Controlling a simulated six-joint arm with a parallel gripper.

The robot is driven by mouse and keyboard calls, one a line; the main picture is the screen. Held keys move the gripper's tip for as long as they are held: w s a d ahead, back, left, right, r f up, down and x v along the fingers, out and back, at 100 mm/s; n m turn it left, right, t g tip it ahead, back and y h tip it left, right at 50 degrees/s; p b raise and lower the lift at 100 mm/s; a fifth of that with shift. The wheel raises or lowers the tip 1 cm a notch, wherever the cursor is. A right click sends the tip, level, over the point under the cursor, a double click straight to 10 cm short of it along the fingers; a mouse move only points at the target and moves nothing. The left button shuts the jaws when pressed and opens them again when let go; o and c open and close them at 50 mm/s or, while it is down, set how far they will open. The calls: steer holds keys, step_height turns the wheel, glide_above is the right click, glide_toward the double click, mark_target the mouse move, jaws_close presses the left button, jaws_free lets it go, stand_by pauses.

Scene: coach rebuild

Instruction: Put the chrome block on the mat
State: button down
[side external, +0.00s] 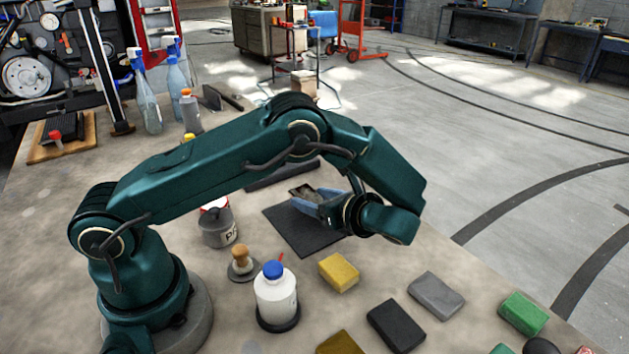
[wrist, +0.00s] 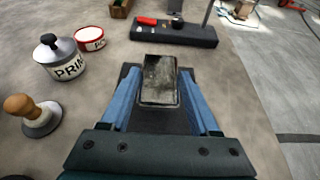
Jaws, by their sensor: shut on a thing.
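The chrome block (wrist: 159,80) is a grey, mottled, shiny piece between the two blue fingers of my gripper (wrist: 160,95) in the wrist view. In the side view my gripper (side external: 316,203) is shut on the chrome block (side external: 301,190), and its fingers hide part of it. The dark mat (side external: 292,232) lies flat on the table below the block and gripper. The mat (wrist: 150,120) also shows between and behind the fingers in the wrist view. I cannot tell whether the block touches the mat.
A primer can (side external: 218,230), a wooden-handled stamp (side external: 241,262) and a white bottle with a blue cap (side external: 275,292) stand left of the mat. A yellow block (side external: 339,272), a grey block (side external: 436,295) and a black block (side external: 396,326) lie in front. A black tray (wrist: 172,32) lies beyond.

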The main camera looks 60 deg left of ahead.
mark_target(314, 224)
steer(key=shift+f, duration=1.85)
steer(key=shift+f, duration=0.1)
steer(key=shift+c, duration=0.6)
jaws_free()
